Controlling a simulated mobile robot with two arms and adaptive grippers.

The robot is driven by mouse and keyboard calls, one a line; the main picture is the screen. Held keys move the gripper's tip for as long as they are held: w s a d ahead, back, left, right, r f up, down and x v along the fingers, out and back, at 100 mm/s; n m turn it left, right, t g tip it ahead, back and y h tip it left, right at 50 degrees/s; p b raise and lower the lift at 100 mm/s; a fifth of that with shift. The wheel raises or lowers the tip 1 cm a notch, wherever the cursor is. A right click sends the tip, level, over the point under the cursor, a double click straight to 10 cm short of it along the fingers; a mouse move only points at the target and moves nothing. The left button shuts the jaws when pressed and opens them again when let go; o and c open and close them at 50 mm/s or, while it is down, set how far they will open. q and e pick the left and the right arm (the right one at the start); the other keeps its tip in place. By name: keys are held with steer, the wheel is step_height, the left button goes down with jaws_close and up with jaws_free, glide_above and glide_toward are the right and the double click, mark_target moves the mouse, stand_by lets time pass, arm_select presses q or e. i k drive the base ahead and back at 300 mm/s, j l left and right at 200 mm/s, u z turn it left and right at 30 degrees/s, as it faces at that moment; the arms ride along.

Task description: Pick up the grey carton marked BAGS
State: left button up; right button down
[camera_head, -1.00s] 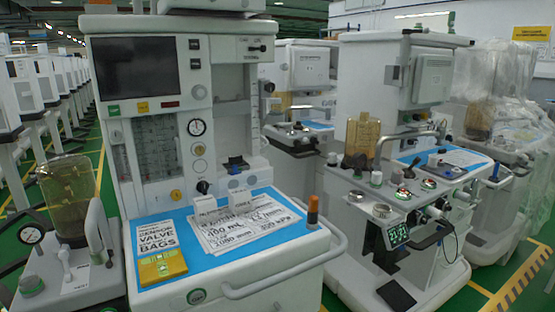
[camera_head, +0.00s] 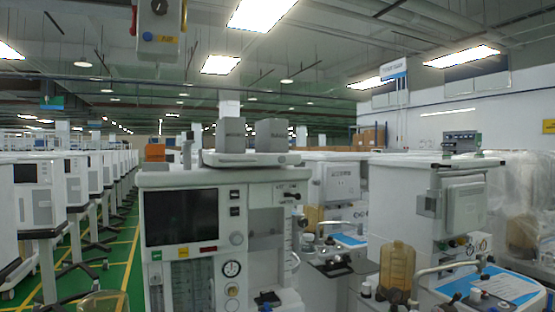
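Two grey cartons stand side by side on top of the near anaesthesia cart: a left grey carton (camera_head: 231,134) and a right grey carton (camera_head: 271,135). Both have small dark print on the front. The print is too small to read, so I cannot tell which one is marked BAGS. The cartons rest on a white top tray (camera_head: 245,160) above the cart's dark screen (camera_head: 182,216). Neither of my grippers is in view.
Another cart (camera_head: 455,205) stands at right with an amber canister (camera_head: 397,265). Rows of carts line the left aisle.

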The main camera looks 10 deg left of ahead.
mark_target(272, 134)
steer(key=i+l+u, duration=0.2)
steer(key=i+l, duration=0.2)
steer(key=l, duration=0.25)
steer(key=i+l, duration=0.15)
steer(key=l, duration=0.2)
steer(key=i+l+u, duration=0.15)
steer(key=l, duration=0.2)
steer(key=i+l+u, duration=0.1)
steer(key=l, duration=0.3)
steer(key=i+l+u, duration=0.1)
steer(key=l, duration=0.25)
steer(key=i, duration=0.1)
